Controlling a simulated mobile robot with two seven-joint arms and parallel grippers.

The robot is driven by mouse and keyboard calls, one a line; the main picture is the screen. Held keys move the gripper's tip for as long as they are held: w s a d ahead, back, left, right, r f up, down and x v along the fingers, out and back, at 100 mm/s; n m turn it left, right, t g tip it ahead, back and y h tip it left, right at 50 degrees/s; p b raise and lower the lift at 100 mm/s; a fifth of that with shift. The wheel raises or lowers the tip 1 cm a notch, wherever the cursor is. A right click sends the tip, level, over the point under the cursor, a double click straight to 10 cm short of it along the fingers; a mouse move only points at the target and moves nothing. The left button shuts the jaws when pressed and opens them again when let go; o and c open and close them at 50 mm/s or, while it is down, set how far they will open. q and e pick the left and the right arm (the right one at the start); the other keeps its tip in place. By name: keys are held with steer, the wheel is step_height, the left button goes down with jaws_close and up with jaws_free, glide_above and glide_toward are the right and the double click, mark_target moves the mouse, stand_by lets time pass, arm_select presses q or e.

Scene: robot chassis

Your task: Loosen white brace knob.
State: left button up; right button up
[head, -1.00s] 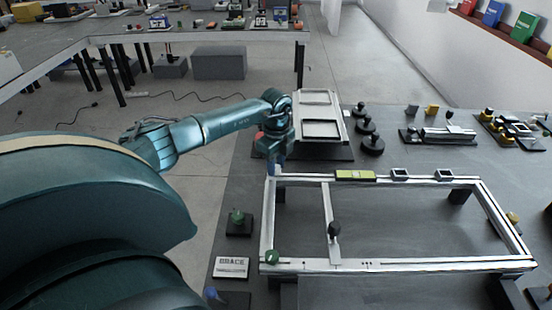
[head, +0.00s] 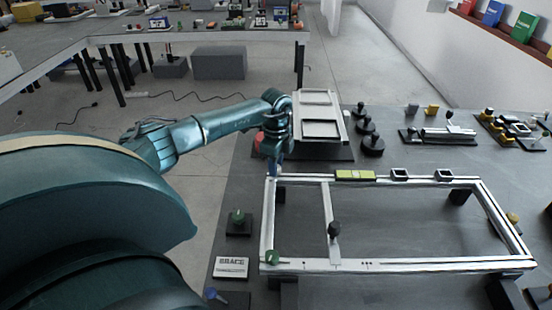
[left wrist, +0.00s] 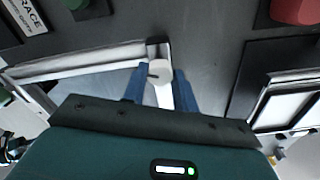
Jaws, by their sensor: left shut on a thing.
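The white brace knob (left wrist: 161,72) shows in the left wrist view at a corner of the silver frame, with a small dark pointer mark on its face. The blue fingers of my left gripper (left wrist: 160,86) stand on both sides of it and are shut on it. In the head view my left gripper (head: 274,168) reaches down to the far left corner of the metal frame (head: 266,220) and hides the white knob. My right gripper is in neither view.
A green knob (head: 272,257) sits at the frame's near left corner and a black knob (head: 334,229) on its crossbar. A BRACE sign (head: 231,267) and a green knob on a black block (head: 238,222) lie left. A grey panel (head: 318,145) stands behind.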

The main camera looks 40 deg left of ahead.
arm_select(q)
steer(key=o, duration=1)
steer(key=shift+c, duration=0.2)
steer(key=shift+r, duration=0.15)
step_height(320, 180, up, 13)
steer(key=b, duration=0.2)
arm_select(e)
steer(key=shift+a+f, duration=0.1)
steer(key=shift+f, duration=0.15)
